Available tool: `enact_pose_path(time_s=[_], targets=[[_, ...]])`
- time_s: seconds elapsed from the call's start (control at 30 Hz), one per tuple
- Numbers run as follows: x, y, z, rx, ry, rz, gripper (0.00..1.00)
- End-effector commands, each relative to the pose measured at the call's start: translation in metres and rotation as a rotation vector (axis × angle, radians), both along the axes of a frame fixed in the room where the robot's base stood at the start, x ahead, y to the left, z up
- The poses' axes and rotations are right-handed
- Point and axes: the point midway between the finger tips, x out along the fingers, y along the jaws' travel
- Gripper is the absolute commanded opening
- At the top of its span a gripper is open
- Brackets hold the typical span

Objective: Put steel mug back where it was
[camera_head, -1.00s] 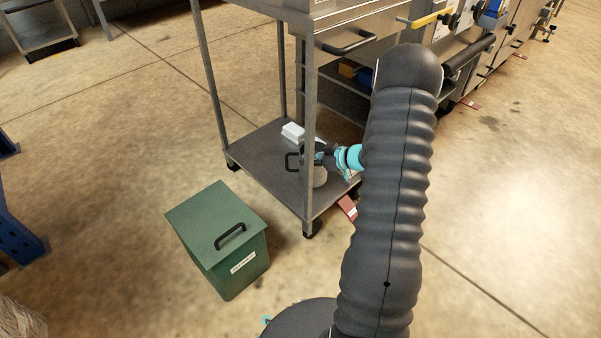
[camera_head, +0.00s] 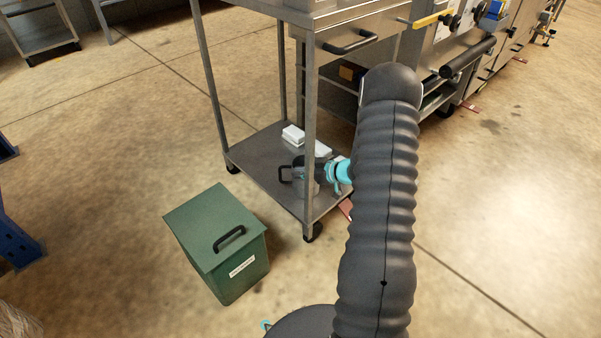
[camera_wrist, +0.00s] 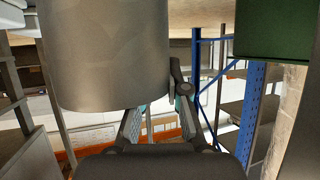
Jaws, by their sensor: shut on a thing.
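The steel mug (camera_wrist: 105,55) fills the upper left of the wrist view as a plain grey cylinder. My gripper (camera_wrist: 158,108) is shut on it, with one dark finger against the mug's right side in that view. My gripper (camera_head: 322,168) is just right of that post, over the cart's lower shelf (camera_head: 262,165). I cannot tell whether the mug touches the shelf.
White items (camera_head: 293,134) lie farther back on the lower shelf. The cart's front post (camera_head: 309,120) stands close to my gripper. A green lidded bin (camera_head: 212,225) is on the floor in front. Open floor lies to the right.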

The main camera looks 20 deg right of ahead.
Motion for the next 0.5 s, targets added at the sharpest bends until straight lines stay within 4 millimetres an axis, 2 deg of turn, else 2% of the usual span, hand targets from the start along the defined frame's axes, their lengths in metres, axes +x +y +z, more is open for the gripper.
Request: enact_pose_path(time_s=[0.03, 0.1, 0.13, 0.5], targets=[[0.0, 0.0, -0.0016, 0.0, 0.0, 0.0, 0.16], [0.0, 0.0, -0.001, 0.0, 0.0, 0.0, 0.34], [0.0, 0.0, -0.001, 0.0, 0.0, 0.0, 0.39], [-0.0002, -0.0002, 0.0032, 0.0, 0.0, 0.0, 0.39]])
